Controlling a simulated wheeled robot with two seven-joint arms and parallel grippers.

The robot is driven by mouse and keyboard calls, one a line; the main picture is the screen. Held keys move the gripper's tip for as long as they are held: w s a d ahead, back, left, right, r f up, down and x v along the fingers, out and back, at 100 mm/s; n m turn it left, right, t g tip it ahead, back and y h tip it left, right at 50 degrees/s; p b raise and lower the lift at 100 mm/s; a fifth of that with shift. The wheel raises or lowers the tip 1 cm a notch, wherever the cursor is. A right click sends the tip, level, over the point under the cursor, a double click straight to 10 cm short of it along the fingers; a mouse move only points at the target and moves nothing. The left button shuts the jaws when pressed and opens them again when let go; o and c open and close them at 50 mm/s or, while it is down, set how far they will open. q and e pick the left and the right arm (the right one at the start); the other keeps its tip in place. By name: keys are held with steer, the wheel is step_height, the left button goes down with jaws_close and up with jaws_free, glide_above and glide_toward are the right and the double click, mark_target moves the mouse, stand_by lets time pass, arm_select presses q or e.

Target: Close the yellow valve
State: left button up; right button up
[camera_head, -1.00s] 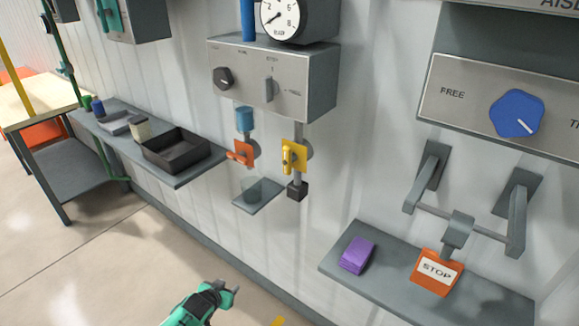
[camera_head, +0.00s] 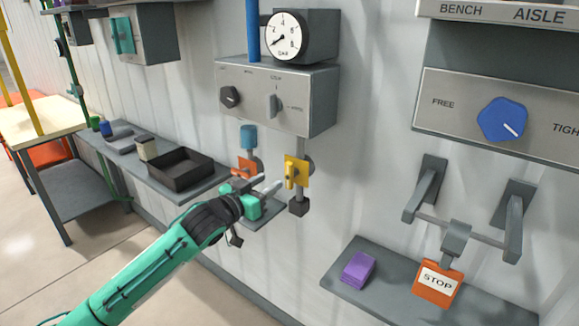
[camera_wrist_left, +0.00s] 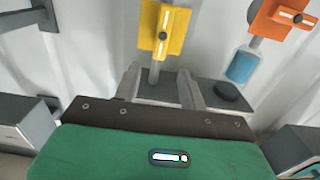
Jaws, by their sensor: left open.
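The yellow valve (camera_head: 299,169) is a yellow plate with a yellow lever on a vertical pipe below the grey control box. Its lever points roughly up and down, along the pipe. The valve also shows at the top centre of the left wrist view (camera_wrist_left: 163,32). My left gripper (camera_head: 263,182) is open and empty, just left of the yellow valve and apart from it. In the left wrist view its two fingers (camera_wrist_left: 160,85) point toward the valve, which lies beyond their tips. My right gripper is not in view.
An orange valve (camera_head: 246,168) is close by on the left, partly hidden behind my gripper; it also shows in the left wrist view (camera_wrist_left: 283,18). The grey control box (camera_head: 310,95) hangs above. A small shelf (camera_head: 262,213) lies below. A shelf with a STOP tag (camera_head: 437,282) is at right.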

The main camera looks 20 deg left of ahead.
mark_target(288, 169)
arm_select(q)
steer(key=p+x, duration=0.2)
steer(key=x, duration=0.8)
steer(key=shift+w+p, duration=0.1)
steer(key=shift+p, duration=0.3)
steer(key=shift+c, duration=0.2)
jaws_close()
